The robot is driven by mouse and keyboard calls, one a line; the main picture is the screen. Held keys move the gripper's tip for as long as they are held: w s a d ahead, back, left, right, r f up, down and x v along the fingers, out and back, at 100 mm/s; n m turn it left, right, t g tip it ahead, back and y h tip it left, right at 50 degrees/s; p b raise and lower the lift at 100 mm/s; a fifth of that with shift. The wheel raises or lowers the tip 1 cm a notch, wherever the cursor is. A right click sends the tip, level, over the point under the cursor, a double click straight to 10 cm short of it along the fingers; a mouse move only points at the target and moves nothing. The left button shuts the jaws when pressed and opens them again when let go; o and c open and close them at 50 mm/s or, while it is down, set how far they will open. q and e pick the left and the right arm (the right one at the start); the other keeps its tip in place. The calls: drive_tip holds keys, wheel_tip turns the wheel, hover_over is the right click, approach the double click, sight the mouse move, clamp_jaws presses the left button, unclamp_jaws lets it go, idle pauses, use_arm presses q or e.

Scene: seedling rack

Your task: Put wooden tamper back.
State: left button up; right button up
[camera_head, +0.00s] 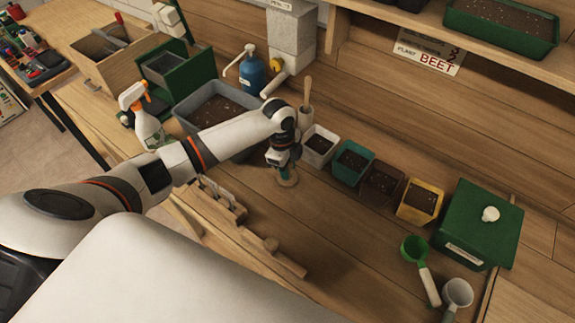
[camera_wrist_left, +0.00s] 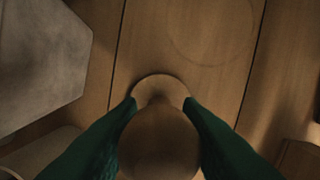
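The wooden tamper (camera_wrist_left: 158,145) stands upright between the green fingers of my left gripper (camera_wrist_left: 160,108), which press against both sides of its round knob. In the head view its pale disc-shaped foot (camera_head: 288,181) shows just below my left gripper (camera_head: 282,167), over the bench in front of the pots. I cannot tell whether the foot touches the bench. In the left wrist view a faint round outline (camera_wrist_left: 212,58) is on the wood beyond the tamper, apart from its foot. My right gripper is not in view.
A row of pots runs right: white (camera_head: 319,146), teal (camera_head: 353,162), brown (camera_head: 382,184) and yellow (camera_head: 420,202). A grey soil tub (camera_head: 180,112) is left. A stepped wooden rack (camera_head: 235,218) is nearer me.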

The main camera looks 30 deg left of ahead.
use_arm(q)
drive_tip(key=o, duration=0.3)
drive_tip(key=shift+o, duration=0.2)
drive_tip(key=shift+r, duration=0.15)
drive_tip(key=r, duration=0.4)
drive_tip(key=a+r+b, duration=0.1)
drive_tip(key=r, duration=0.7)
drive_tip(key=shift+a+b, duration=0.2)
drive_tip(key=shift+b, duration=0.2)
drive_tip(key=shift+f, duration=0.1)
